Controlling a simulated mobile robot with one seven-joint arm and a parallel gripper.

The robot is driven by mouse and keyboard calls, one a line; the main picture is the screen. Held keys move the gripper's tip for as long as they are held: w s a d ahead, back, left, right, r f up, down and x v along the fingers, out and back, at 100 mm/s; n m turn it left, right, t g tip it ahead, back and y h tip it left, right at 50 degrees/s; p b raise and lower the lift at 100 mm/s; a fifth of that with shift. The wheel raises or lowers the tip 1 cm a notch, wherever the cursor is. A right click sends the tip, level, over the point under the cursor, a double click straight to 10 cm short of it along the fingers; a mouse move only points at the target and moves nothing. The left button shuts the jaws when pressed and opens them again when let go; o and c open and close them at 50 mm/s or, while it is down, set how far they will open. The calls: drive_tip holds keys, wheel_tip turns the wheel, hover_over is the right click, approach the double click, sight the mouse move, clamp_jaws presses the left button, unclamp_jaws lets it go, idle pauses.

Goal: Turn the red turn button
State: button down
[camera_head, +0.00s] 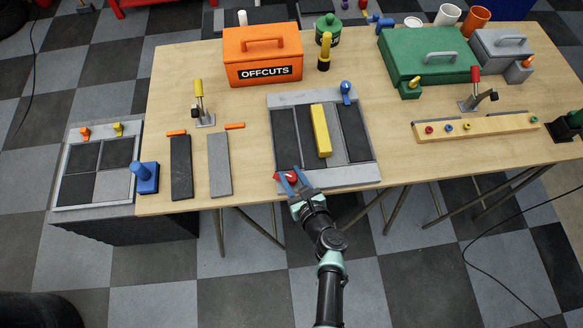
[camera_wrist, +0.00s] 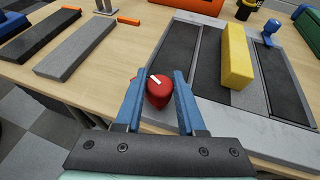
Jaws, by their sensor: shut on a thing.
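The red turn button (camera_head: 287,177) sits at the front left corner of a grey frame (camera_head: 335,181) on the table. In the wrist view the red button (camera_wrist: 158,93) is round, with a white mark across its top. My gripper (camera_head: 291,178) reaches it from the table's front edge. Its two blue fingers stand on either side of the button in the wrist view (camera_wrist: 155,95), shut on it. The lower part of the button is partly hidden by the fingers in the head view.
A yellow bar (camera_head: 321,130) lies on the frame's dark and grey strips. A blue turn button (camera_head: 346,92) stands at its back right corner. A dark slab (camera_head: 181,168) and a grey slab (camera_head: 219,165) lie to the left. An orange OFFCUTS box (camera_head: 262,50) stands behind.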

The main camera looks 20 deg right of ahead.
drive_tip(key=n+y+b, duration=0.1)
drive_tip(key=n+y, duration=0.1)
drive_tip(key=y, duration=0.1)
drive_tip(key=shift+d+f+n, duration=0.1)
drive_tip(key=shift+d+n, duration=0.05)
drive_tip(key=shift+n, duration=0.25)
drive_tip(key=shift+n+g+y+b, duration=0.7)
drive_tip(key=shift+n+y+b, duration=0.3)
drive_tip(key=shift+n+y, duration=0.65)
drive_tip(key=shift+y, duration=0.35)
drive_tip(key=c, duration=0.5)
unclamp_jaws()
drive_tip(key=v, duration=1.3)
drive_tip(key=shift+r+b, duration=0.2)
drive_tip(key=shift+b, duration=0.25)
drive_tip(key=shift+w, duration=0.1)
